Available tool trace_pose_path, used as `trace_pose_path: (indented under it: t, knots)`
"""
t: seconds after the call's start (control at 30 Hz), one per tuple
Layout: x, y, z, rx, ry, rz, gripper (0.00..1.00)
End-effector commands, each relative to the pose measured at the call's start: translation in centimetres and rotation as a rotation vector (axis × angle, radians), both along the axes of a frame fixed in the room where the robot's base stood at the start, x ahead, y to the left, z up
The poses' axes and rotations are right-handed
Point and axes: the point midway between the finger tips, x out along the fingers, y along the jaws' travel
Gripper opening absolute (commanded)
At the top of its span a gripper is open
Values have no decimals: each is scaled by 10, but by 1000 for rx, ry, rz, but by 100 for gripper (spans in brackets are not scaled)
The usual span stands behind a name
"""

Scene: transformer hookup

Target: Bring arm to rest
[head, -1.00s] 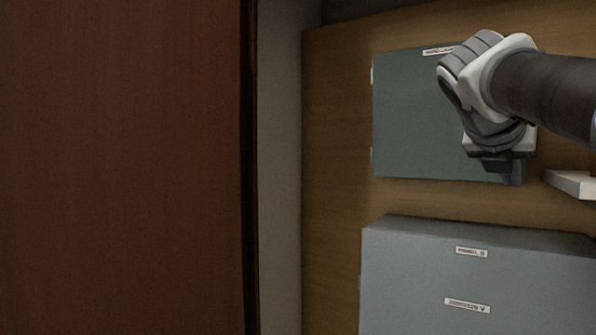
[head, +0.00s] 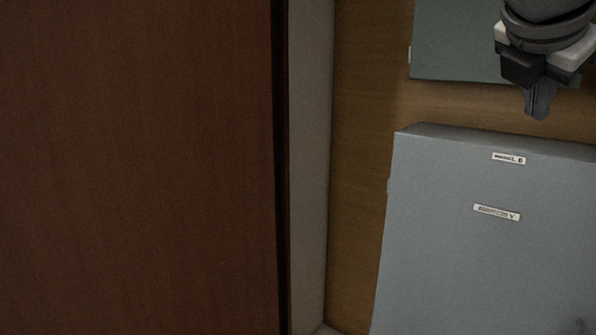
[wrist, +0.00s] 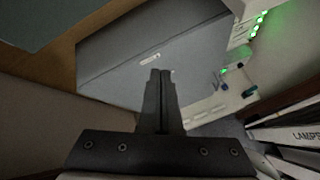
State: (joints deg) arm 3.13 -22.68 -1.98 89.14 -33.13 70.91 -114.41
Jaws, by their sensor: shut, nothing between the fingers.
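My gripper (head: 538,104) hangs pointing down at the upper right of the head view, in front of the wooden back panel and the lower edge of the green-grey panel. Its fingers are together with nothing between them. In the wrist view the shut fingers (wrist: 160,100) point toward the grey box. The grey box (head: 480,260) with two white labels stands below the gripper in the head view, and it also shows in the wrist view (wrist: 190,50). The gripper appears apart from the box. Most of my arm is outside the head view.
A dark red-brown door or panel (head: 140,170) fills the left of the head view. The green-grey panel (head: 455,45) is on the wooden wall (head: 355,200). The wrist view shows green lights (wrist: 258,22), small parts on a pale surface and a lettered item (wrist: 300,135) at right.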

Motion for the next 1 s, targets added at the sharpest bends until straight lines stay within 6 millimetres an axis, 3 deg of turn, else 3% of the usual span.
trace_pose_path:
  t: [0.03, 0.37, 0.7, 0.9, 1.0]
  knots:
    - [-1, 8, -23, 79, -36, -33, 0]
    - [-16, 62, -146, 637, -251, -373, 0]
    - [-53, 115, -272, 1158, -384, -900, 0]
    - [-77, 138, -332, 1368, -434, -1235, 0]
    - [-86, 145, -349, 1425, -451, -1350, 0]
